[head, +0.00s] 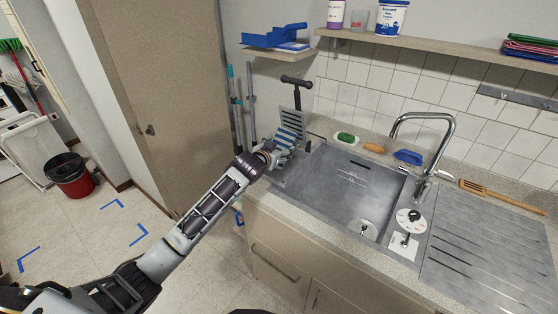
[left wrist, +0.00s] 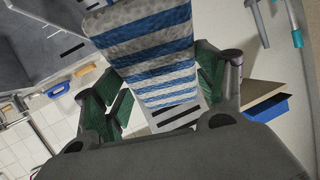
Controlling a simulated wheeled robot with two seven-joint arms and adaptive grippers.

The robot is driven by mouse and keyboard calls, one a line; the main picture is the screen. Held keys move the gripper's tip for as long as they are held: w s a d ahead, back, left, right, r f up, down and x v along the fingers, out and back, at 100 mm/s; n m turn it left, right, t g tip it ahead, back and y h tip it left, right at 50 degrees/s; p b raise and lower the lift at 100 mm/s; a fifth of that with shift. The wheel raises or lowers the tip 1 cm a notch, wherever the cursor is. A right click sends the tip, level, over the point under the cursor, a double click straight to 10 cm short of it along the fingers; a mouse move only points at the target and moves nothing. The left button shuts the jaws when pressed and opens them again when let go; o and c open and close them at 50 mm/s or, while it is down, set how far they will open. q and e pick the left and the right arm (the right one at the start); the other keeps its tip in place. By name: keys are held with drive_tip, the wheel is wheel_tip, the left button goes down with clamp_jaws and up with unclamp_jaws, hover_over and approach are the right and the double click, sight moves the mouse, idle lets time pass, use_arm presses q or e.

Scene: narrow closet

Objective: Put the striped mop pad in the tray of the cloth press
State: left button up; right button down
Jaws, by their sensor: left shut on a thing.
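The blue-and-grey striped mop pad (head: 289,137) is at the left end of the sink, in front of the cloth press (head: 293,117). The press is grey, with a slotted upright plate and a black T-shaped handle. My left gripper (head: 282,150) is shut on the pad. In the left wrist view the pad (left wrist: 150,45) stands out between the green-lined fingers of my left gripper (left wrist: 160,88). A slotted grey part of the press (left wrist: 180,116) shows behind the pad. The press's tray is mostly hidden by my gripper and the pad; I cannot tell whether the pad touches it. My right gripper is out of view.
The steel sink (head: 340,185) lies right of the press, with a tall faucet (head: 425,130). A green sponge (head: 346,138) and a brush (head: 374,148) lie along the back ledge. A shelf (head: 280,54) with a blue tray hangs above the press. A brown door (head: 150,100) stands left.

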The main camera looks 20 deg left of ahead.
use_arm(q)
drive_tip(key=shift+f, duration=0.25)
drive_tip(key=shift+f, duration=2.05)
drive_tip(key=shift+w+d+f+p, duration=0.1)
drive_tip(key=shift+w+f+p, duration=0.05)
drive_tip(key=shift+f+p, duration=0.25)
drive_tip(key=shift+f, duration=0.1)
drive_tip(key=o, duration=0.8)
drive_tip(key=shift+o, duration=0.2)
